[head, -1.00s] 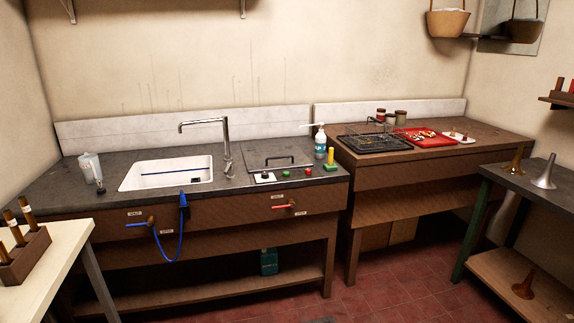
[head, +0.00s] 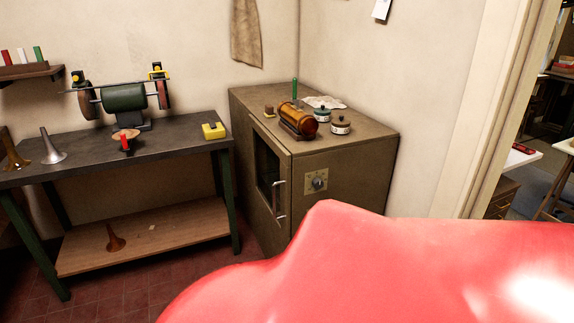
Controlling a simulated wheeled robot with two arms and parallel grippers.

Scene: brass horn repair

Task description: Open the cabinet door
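A brown-olive cabinet (head: 345,160) stands in the corner in the head view. Its door (head: 268,215), with a dark window, is on the left-hand face and looks shut. A dial on a plate (head: 317,183) is on the face to the right. Neither of my grippers is in view. A large smooth red surface fills the lower right, very close to the camera, and hides the lower part of the cabinet.
A dark-topped bench (head: 90,150) with a green bench grinder (head: 125,98) stands left of the cabinet. Red tiled floor (head: 120,295) shows in front of the bench. A doorway opens at the right.

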